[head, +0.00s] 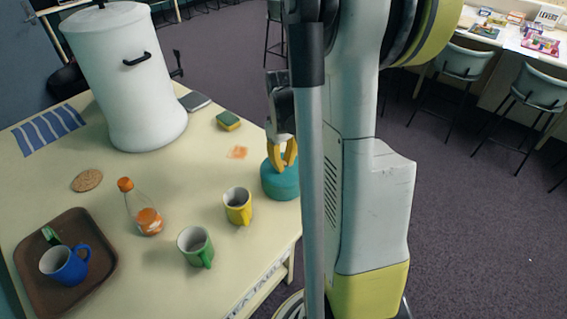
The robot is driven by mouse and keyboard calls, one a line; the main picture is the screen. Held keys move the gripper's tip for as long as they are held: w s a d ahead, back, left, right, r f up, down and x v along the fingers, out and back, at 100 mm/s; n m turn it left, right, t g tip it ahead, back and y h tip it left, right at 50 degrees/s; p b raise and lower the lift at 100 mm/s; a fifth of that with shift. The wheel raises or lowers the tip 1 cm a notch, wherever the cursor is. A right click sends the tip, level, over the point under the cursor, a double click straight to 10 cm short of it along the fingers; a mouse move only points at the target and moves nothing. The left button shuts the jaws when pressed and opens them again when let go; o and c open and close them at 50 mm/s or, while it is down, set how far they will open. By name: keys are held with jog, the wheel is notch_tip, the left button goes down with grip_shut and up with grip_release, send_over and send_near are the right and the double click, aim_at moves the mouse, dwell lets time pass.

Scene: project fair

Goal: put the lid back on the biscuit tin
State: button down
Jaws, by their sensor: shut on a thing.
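The biscuit tin (281,188) is a round teal container on the table's right edge, partly hidden on its right by a grey pole of mine. My gripper (284,165) points down over it, its yellow fingers shut at the top of the tin. It appears to hold the lid (271,166), which is the same teal and sits at the tin's top. The fingers hide the grasped part. I cannot tell whether the lid rests fully on the rim or is slightly above it.
On the cream table (190,175) are a yellow mug (238,207) close by, a green mug (196,246), an orange-capped bottle (143,208), a brown tray (95,285) with a blue mug (66,265), a sponge (229,121), an orange stain (237,152) and a large white canister (130,85).

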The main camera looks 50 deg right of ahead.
jog(key=c, duration=0.9)
grip_release()
jog(key=shift+r, duration=0.1)
jog(key=shift+r+p, duration=2.55)
jog(key=shift+r, duration=0.85)
jog(key=shift+c, duration=0.2)
grip_shut()
